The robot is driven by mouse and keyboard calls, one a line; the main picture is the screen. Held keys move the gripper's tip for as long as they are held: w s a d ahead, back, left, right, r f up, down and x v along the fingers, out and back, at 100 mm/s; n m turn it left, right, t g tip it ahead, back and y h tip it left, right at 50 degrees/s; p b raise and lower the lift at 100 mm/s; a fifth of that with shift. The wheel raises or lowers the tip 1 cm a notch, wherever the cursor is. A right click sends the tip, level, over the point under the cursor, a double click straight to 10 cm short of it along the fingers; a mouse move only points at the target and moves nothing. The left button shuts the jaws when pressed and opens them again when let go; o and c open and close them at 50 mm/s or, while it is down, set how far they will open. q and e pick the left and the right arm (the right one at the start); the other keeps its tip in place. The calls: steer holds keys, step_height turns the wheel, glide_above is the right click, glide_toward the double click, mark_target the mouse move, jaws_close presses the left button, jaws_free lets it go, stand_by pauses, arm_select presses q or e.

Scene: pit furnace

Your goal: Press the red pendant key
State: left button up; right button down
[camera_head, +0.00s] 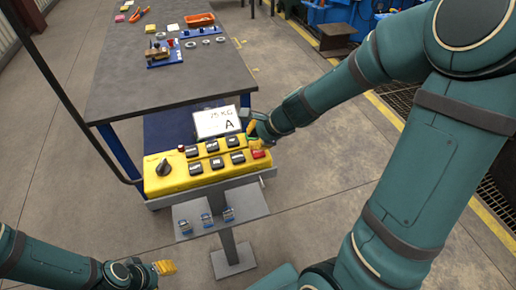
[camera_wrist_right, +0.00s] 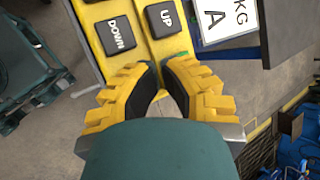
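The yellow pendant box (camera_head: 174,183) lies on a stand, with several black keys on its top. The red key (camera_head: 258,154) is at its right end, partly covered by my right gripper (camera_head: 256,144). The fingers are close over that end; whether they touch the red key I cannot tell. In the right wrist view the fingertips (camera_wrist_right: 161,68) are nearly together with nothing between them, beside the UP key (camera_wrist_right: 164,19) and DOWN key (camera_wrist_right: 116,34). The red key is hidden there. My left gripper (camera_head: 165,267) is low at left, away from the box; its opening is unclear.
A black rotary knob (camera_head: 163,167) and a small red button (camera_head: 181,148) are on the box's left part. A white sign (camera_head: 217,122) stands behind it. A grey table (camera_head: 150,80) with small parts is beyond. A shelf (camera_head: 250,200) with several small switches sits in front.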

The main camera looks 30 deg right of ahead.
step_height(320, 180, up, 5)
steer(key=p, duration=0.5)
stand_by(0.4)
